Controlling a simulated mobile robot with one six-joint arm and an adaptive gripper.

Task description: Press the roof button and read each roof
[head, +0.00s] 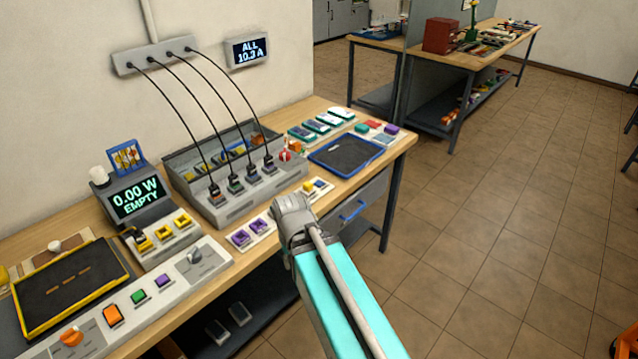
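My gripper (291,205) is a grey shape at the end of my turquoise arm, over the front edge of the bench. Its fingers do not show clearly, so I cannot tell if it is open or shut. On the grey control panel at the lower left are an orange button (112,315), a green button (138,297) and a purple button (162,281). No readable label marks one as the roof button. A display (138,198) behind reads "0.00 W EMPTY". A wall display (251,50) reads "ALL 10.3 A". I cannot identify any roof for certain.
A grey rack (222,213) holds several plugs on black cables. A dark blue-rimmed tray (347,154) and several green-and-white pieces (318,125) lie at the bench's right end. A yellow-rimmed dark tray (72,290) is at left. Tiled floor (500,220) is open at right.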

